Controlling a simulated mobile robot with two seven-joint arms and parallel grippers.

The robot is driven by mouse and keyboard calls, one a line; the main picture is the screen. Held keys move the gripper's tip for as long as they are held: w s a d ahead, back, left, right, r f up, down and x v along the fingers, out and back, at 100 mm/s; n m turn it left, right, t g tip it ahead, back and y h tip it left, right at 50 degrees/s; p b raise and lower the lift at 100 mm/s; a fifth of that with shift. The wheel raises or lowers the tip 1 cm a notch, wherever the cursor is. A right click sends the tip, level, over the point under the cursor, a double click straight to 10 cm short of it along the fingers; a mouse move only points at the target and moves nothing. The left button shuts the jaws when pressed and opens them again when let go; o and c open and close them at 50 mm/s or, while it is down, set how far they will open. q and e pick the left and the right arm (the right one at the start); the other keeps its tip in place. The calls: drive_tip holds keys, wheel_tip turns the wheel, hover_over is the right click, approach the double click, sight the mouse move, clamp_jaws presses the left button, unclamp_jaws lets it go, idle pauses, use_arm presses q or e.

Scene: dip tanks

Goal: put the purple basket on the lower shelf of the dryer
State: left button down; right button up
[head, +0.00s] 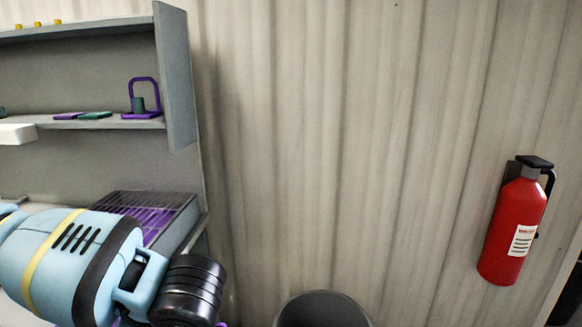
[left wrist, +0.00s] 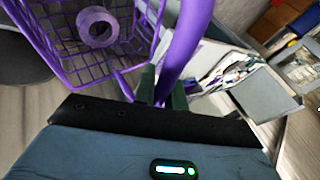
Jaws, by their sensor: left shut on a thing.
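The purple basket (left wrist: 75,55) is a wire-mesh basket at the upper left of the left wrist view. A purple ring-shaped piece (left wrist: 97,27) lies inside it. My left gripper (left wrist: 162,88) is shut on the basket's thick purple handle (left wrist: 187,45), with a dark green finger on either side. In the head view my left arm comes in at the lower left, and its gripper is hidden below the frame. My right gripper is in neither view. I cannot identify the dryer or its lower shelf for certain in these frames.
A grey shelf unit (head: 175,75) stands at the left, holding a purple hooped stand (head: 144,98) and flat pieces. A grey tank with a wire grid (head: 150,207) is behind my arm. A red fire extinguisher (head: 515,230) hangs at right. A dark round bin (head: 322,310) is at bottom centre.

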use_arm(q)
drive_tip(key=f, duration=0.2)
drive_tip(key=s+f, duration=0.1)
drive_tip(key=f, duration=0.5)
drive_tip(key=shift+s+a+f, duration=0.1)
drive_tip(key=shift+s+f, duration=0.05)
drive_tip(key=shift+s, duration=0.25)
idle(0.9)
